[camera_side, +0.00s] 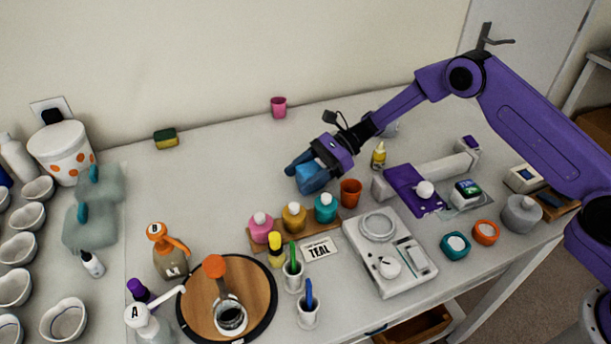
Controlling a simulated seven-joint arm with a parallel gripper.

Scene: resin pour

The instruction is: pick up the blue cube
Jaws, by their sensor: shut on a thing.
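The blue cube (312,178) is between the fingers of my gripper (308,175), near the middle of the table. The fingers are shut on it and cover parts of its sides. The gripper reaches in from the right, with the cube at its lower left end. I cannot tell whether the cube is clear of the table or touching it.
A wooden rack (291,237) with pink, yellow and teal bottles is in front. A round wooden turntable (258,292) stands front left. The table left of the cube is clear.

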